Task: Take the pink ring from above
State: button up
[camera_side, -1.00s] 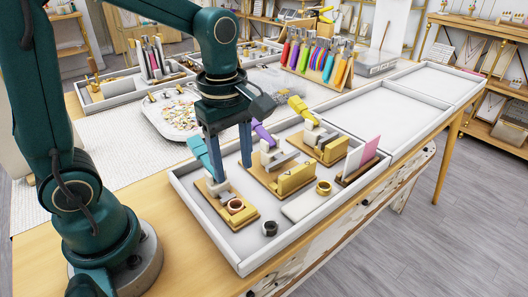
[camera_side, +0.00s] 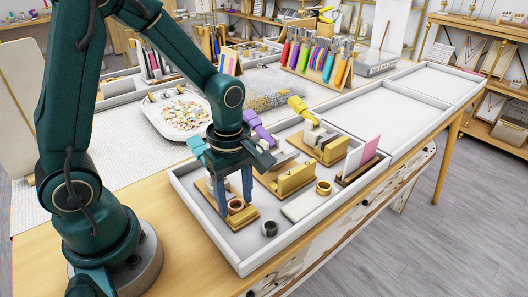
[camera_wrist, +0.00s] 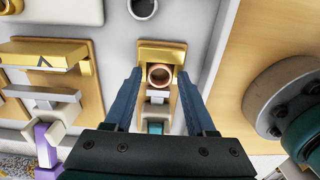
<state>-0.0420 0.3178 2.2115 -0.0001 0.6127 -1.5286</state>
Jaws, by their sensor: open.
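The pink ring (camera_side: 236,206), a copper-pink band, sits at the front end of a small wooden stand with a brass plate and a teal-handled clamp (camera_side: 196,145). In the wrist view the pink ring (camera_wrist: 160,75) faces me as a round opening in front of the clamp. My gripper (camera_side: 235,202) points down over this stand, its two blue fingers open. In the wrist view my gripper (camera_wrist: 158,78) has one fingertip on each side of the ring, with gaps between. Whether the tips are at the ring's height is hard to tell.
A dark ring (camera_side: 270,229) and a gold ring (camera_side: 323,187) lie to the right in the same white tray (camera_side: 240,262). Clamps with purple (camera_side: 259,128) and yellow (camera_side: 303,110) handles stand nearby. A pink and white card holder (camera_side: 360,160) is at the tray's right end.

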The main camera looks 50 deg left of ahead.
grip_shut()
jog(key=shift+r, duration=3)
